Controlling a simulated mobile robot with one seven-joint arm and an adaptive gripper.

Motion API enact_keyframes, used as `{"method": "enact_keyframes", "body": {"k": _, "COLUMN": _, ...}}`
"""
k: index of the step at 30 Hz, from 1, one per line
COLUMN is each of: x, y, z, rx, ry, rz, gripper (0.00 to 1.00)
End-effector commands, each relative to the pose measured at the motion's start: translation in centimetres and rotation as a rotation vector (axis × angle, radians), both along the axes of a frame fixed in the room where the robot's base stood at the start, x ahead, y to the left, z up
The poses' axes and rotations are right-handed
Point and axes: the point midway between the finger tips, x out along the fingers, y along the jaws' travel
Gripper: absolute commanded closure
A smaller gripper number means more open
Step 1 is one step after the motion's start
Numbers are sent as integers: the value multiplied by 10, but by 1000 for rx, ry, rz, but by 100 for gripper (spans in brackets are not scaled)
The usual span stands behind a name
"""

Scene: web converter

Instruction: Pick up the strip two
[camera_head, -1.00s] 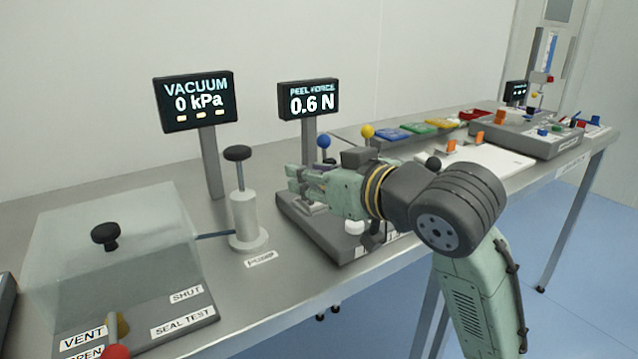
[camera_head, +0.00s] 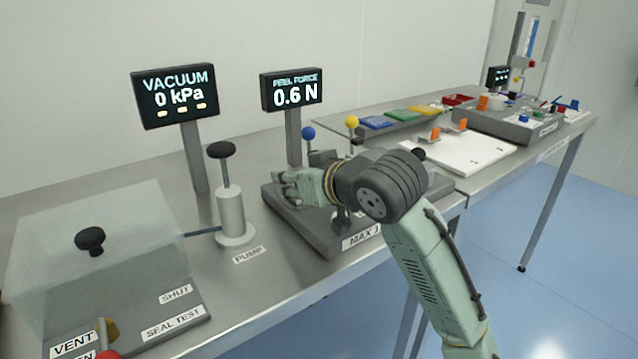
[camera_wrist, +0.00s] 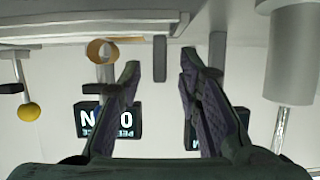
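My gripper (camera_head: 284,184) hovers over the dark grey peel-force base (camera_head: 318,236) in the head view. In the wrist view my gripper (camera_wrist: 160,58) shows two dark fingers spread apart, with a clear gap between the tips. Small dark grey blocks show beyond the gap, and I cannot tell that either is held. No strip can be made out with certainty in either view. My gripper and wrist hide part of the base.
The pump (camera_head: 231,215) stands left of my gripper, with a clear-covered chamber (camera_head: 95,245) farther left. Vacuum (camera_head: 175,95) and peel-force (camera_head: 292,90) screens rise behind. A blue-ball lever (camera_head: 308,133) and yellow-ball lever (camera_head: 352,122) stand close by. A white board (camera_head: 460,152) lies right.

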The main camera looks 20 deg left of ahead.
Motion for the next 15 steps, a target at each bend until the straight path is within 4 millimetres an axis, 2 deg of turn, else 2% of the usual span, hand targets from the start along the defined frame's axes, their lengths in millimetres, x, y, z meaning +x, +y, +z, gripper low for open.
{"method": "enact_keyframes", "body": {"k": 9, "x": 3, "y": 5, "z": -3, "rx": -1, "ry": -1, "rz": 0, "gripper": 69}}
{"method": "enact_keyframes", "body": {"k": 15, "x": 3, "y": 5, "z": -3, "rx": -1, "ry": -1, "rz": 0, "gripper": 82}}
